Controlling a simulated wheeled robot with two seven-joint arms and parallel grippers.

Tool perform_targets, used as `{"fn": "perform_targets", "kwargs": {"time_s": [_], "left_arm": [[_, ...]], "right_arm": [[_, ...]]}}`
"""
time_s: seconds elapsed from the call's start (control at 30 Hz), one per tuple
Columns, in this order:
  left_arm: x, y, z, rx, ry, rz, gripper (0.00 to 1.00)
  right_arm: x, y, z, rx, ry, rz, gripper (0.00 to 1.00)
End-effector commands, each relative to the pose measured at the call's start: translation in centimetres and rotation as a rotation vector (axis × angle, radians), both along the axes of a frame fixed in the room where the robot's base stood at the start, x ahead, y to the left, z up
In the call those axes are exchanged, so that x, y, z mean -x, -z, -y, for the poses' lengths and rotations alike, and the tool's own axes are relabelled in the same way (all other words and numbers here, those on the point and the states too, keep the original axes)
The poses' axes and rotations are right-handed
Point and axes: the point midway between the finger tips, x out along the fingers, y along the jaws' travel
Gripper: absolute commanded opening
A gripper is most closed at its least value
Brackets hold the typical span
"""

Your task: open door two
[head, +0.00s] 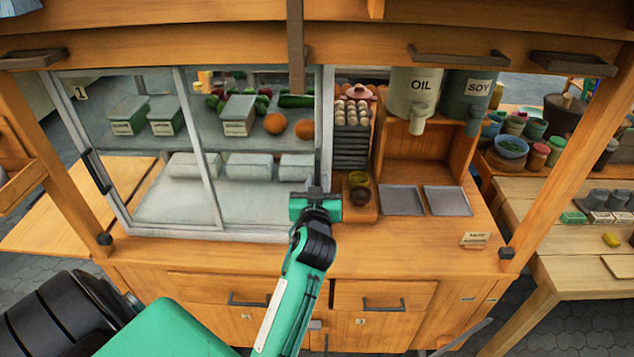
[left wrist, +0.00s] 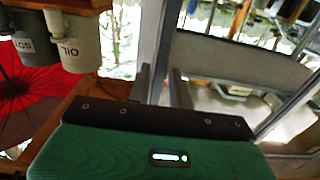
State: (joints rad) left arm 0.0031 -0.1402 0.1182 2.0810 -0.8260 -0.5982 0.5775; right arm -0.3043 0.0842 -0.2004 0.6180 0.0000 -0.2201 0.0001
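The glass case (head: 213,238) has a grey metal frame and glass door panels. Its left panel bears a "1" label (head: 80,92) and a dark vertical handle (head: 96,171). The right glass panel (head: 262,145) has no readable number, and any handle at its right side is hidden behind my gripper. My left gripper (head: 315,192) is at the lower right edge of this panel. In the left wrist view its two fingers (left wrist: 160,88) are apart, with the metal upright (left wrist: 155,45) between or just beyond them. I cannot tell whether they touch it. My right gripper is out of view.
Oil (head: 416,92) and soy (head: 469,97) dispensers hang at the right. Eggs (head: 352,112), a small bowl (head: 359,195) and two grey trays (head: 402,200) stand right of the case. Drawers and a cabinet door labelled 3 (head: 360,321) lie below the wooden counter (head: 400,242).

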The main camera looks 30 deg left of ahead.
Motion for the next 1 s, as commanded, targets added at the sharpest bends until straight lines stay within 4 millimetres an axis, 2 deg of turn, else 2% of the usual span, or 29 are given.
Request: {"fn": "perform_targets", "kwargs": {"time_s": [0.03,0.1,0.37,0.53,0.77,1.0], "left_arm": [[0.0,0.0,0.0,0.000,0.000,0.000,0.11],[0.0,0.0,0.0,0.000,0.000,0.000,0.00],[0.1,0.0,-0.2,-0.001,-0.001,-0.001,0.00],[0.9,-0.2,-1.5,-0.004,-0.001,0.000,0.00],[3.9,-0.4,-6.3,-0.005,-0.003,-0.003,0.00],[7.9,-0.4,-12.9,-0.007,-0.003,-0.004,0.00]], "right_arm": [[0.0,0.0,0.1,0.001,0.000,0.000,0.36],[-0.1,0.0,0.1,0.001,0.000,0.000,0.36],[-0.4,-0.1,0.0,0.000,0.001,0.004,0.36],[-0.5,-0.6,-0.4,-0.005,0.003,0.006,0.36],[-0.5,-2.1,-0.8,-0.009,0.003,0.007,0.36],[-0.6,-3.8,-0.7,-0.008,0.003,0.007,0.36]]}}
